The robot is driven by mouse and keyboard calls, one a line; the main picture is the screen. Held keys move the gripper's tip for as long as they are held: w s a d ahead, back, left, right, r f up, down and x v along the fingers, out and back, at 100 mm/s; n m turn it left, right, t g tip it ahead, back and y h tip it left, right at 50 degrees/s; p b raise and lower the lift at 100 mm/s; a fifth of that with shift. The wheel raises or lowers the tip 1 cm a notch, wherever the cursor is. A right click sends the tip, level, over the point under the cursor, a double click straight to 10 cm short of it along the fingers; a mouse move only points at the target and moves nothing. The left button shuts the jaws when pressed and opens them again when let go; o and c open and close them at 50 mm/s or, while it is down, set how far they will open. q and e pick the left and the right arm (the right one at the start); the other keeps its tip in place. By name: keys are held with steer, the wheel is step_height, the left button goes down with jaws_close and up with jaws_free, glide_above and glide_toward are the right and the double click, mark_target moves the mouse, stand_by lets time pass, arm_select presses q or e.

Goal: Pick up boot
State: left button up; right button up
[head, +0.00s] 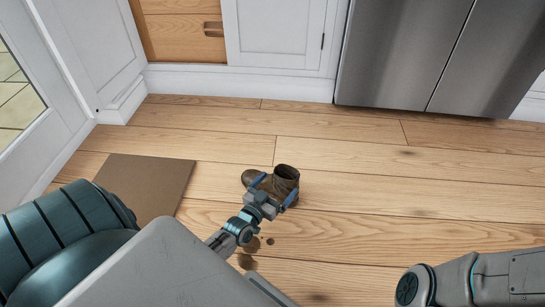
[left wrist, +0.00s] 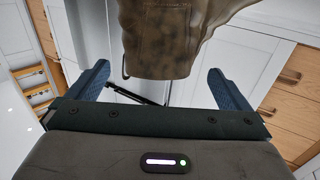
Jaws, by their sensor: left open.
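A worn brown boot (head: 286,174) stands upright on the wooden floor, its toe pointing left in the head view. My left gripper (head: 273,190) is at the near side of the boot, with its blue fingers spread. In the left wrist view the boot (left wrist: 165,40) fills the top middle, ahead of and between the two open fingers (left wrist: 160,78). I cannot tell whether a finger touches it. The fingers hide part of the boot's lower near side in the head view. My right arm shows at the lower right, but its gripper is out of view.
A flat brown mat (head: 150,184) lies left of the boot. Dark dirt spots (head: 247,262) mark the floor near my left arm. White cabinets (head: 275,35), a steel fridge (head: 400,60) and a glazed white door (head: 50,90) bound the area. The floor right of the boot is clear.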

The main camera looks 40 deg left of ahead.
mark_target(289, 170)
arm_select(q)
steer(key=w+b, duration=0.1)
steer(key=w, duration=0.2)
steer(key=shift+a+f, duration=0.1)
steer(key=w+b, duration=0.2)
steer(key=w, duration=0.2)
steer(key=shift+w+a, duration=0.15)
steer(key=shift+w, duration=0.4)
steer(key=c, duration=1.3)
steer(key=shift+r, duration=0.25)
steer(key=shift+c, duration=0.2)
